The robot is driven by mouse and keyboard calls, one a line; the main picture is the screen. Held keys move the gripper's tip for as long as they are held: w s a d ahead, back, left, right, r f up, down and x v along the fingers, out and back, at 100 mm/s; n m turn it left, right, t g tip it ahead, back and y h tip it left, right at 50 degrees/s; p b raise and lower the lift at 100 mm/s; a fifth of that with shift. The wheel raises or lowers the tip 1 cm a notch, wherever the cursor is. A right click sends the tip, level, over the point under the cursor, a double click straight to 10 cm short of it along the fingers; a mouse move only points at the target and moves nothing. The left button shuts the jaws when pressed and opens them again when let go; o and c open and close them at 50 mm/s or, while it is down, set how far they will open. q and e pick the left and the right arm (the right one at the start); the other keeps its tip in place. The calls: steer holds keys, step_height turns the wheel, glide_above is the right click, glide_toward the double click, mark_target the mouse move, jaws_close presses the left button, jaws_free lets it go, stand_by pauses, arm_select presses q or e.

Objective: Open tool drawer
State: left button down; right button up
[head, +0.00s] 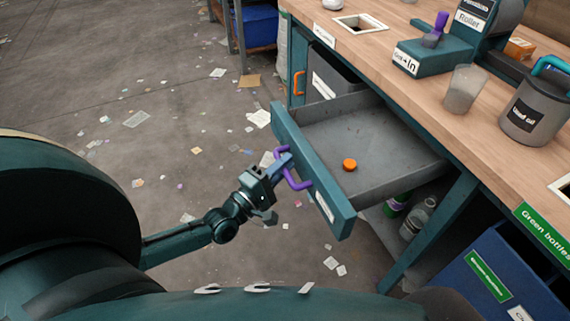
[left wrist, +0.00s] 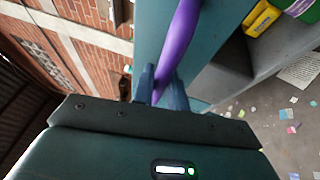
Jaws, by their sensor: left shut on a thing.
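The tool drawer (head: 340,215) stands pulled out from under the workbench, its grey tray in view. An orange round piece (head: 349,165) lies inside it. A purple handle (head: 296,183) is on its teal front. My left gripper (head: 284,164) is at the handle, shut on it. In the left wrist view the purple handle (left wrist: 180,40) runs between the fingers of the left gripper (left wrist: 163,88). My right gripper is not in view.
The workbench top (head: 420,70) holds a teal roller device (head: 435,58), a cup (head: 463,88) and a used oil can (head: 535,108). A blue bin (head: 455,280) stands below at the right. Paper scraps litter the open floor at the left.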

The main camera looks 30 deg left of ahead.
arm_select(q)
steer(key=c, duration=1.4)
jaws_free()
steer(key=v, duration=1.3)
steer(key=shift+p, duration=0.4)
steer(key=shift+s, duration=0.15)
